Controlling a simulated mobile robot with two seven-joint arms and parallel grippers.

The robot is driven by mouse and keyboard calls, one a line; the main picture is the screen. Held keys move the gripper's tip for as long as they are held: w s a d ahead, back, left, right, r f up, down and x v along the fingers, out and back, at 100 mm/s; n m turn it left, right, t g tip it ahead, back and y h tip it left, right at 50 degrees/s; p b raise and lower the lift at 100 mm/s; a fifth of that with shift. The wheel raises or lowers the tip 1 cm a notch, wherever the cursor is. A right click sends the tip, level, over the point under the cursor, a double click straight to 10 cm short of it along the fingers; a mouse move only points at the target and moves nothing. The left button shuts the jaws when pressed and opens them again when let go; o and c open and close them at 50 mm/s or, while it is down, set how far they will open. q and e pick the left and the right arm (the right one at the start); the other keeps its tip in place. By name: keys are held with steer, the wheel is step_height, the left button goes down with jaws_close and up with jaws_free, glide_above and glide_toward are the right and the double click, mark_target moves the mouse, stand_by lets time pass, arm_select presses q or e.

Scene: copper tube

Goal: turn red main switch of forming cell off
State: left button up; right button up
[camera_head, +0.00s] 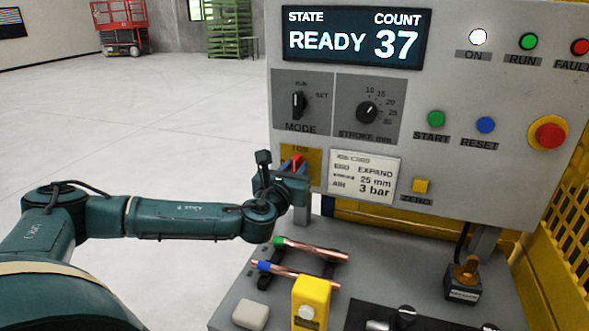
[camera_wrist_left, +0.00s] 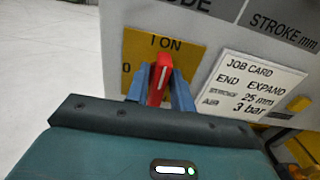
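The red main switch (camera_head: 297,161) is on a yellow plate at the lower left of the forming cell's panel. In the left wrist view its red handle (camera_wrist_left: 160,79) stands nearly upright, pointing to the "I ON" mark, with "0" at its left. My left gripper (camera_head: 284,178) is at the switch. Its two blue-grey fingers (camera_wrist_left: 160,90) lie close along both sides of the handle and appear shut on it. The handle's lower part is hidden behind my gripper. My right gripper is not in view.
The display reads READY 37, and the white ON lamp (camera_head: 478,37) is lit. The mode knob (camera_head: 298,104) is above the switch and the job card (camera_head: 362,178) to its right. Below are copper tubes (camera_head: 311,249) on a rack and a yellow block (camera_head: 311,300).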

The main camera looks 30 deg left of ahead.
arm_select(q)
jaws_close()
